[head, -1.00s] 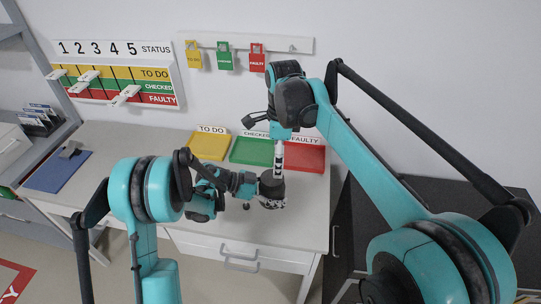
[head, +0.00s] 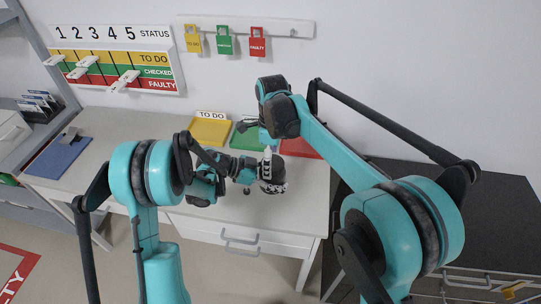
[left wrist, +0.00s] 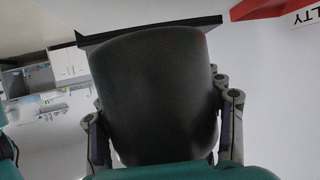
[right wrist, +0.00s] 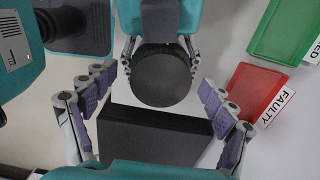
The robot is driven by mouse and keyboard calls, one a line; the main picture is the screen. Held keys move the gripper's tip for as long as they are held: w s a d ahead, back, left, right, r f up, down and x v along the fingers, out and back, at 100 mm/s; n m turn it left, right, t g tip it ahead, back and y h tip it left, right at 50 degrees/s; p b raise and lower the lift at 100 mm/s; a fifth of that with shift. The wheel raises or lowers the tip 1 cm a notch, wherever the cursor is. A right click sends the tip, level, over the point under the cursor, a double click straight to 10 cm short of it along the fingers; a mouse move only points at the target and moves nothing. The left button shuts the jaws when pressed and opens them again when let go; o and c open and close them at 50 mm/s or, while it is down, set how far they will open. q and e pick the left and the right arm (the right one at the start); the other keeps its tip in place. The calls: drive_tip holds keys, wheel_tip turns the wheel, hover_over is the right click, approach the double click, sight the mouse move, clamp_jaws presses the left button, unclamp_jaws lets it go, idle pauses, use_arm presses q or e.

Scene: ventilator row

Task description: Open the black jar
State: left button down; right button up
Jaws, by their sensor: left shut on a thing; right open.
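The black jar (head: 277,170) is held above the front part of the table by my left gripper (head: 270,186). In the left wrist view the jar (left wrist: 150,95) fills the middle, with my left gripper's fingers on either side of it. In the right wrist view the jar's round dark end (right wrist: 160,76) faces the camera, between the left gripper's fingers. My right gripper (right wrist: 157,95) is open, its purple-padded fingers spread wide on both sides of the jar without visible contact. In the head view my right arm mostly hides that gripper. I cannot make out a lid seam.
A yellow tray (head: 209,132), a green tray (head: 243,138) and a partly hidden red tray (head: 300,147) line the table's back. A blue mat (head: 60,155) lies far left. A black cabinet (head: 480,210) stands right.

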drive_tip(key=c, duration=1.2)
drive_tip(key=shift+c, duration=0.2)
drive_tip(key=n, duration=0.5)
drive_tip(key=shift+s, duration=0.25)
drive_tip(key=n, duration=0.5)
drive_tip(key=shift+s+d, duration=0.1)
drive_tip(key=shift+d, duration=0.05)
drive_tip(key=o, duration=1.3)
drive_tip(key=shift+r, duration=0.15)
